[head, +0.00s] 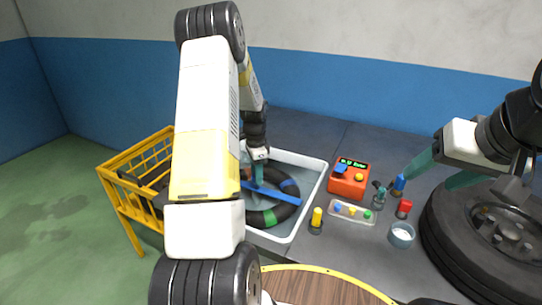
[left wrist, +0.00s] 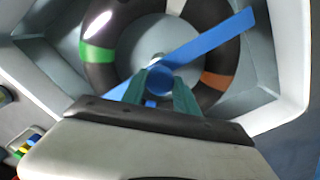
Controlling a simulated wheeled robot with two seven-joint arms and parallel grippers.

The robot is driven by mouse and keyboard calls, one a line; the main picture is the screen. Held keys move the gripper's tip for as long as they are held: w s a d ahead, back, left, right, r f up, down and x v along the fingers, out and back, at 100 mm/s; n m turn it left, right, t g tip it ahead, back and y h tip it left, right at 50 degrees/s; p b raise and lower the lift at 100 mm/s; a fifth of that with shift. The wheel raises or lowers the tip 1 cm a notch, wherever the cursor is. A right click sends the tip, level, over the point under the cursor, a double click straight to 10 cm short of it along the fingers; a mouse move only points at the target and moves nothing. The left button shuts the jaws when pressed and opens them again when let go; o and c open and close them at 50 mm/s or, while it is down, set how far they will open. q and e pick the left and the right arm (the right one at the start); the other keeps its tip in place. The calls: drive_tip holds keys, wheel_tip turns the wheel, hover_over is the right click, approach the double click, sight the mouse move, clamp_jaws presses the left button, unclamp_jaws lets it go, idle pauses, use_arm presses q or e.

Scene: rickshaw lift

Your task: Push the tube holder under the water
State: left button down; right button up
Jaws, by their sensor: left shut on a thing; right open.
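The tube holder (head: 278,194) is a long blue bar lying across the black inner tube (head: 286,212), which has green, blue and orange bands. The tube lies in a white basin (head: 311,199) with grey-blue water inside. My left gripper (head: 259,160) reaches down over the basin. In the left wrist view my left gripper (left wrist: 167,92) is shut on the round blue middle part of the tube holder (left wrist: 215,45). The exact water level against the tube is hard to tell. My right gripper (head: 430,177) is open and empty above the table's right side.
An orange-red box (head: 348,181), a tray (head: 352,212) of small coloured pieces, a yellow-topped bottle (head: 316,219) and a small cup (head: 401,234) stand right of the basin. A large tyre (head: 440,215) is at far right. A yellow rack (head: 125,180) stands left.

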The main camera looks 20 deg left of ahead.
use_arm(q)
drive_tip(key=shift+f, duration=1.75)
drive_tip(key=shift+s, duration=0.1)
drive_tip(key=c, duration=0.9)
unclamp_jaws()
drive_tip(key=shift+f, duration=0.1)
drive_tip(key=shift+r, duration=3.95)
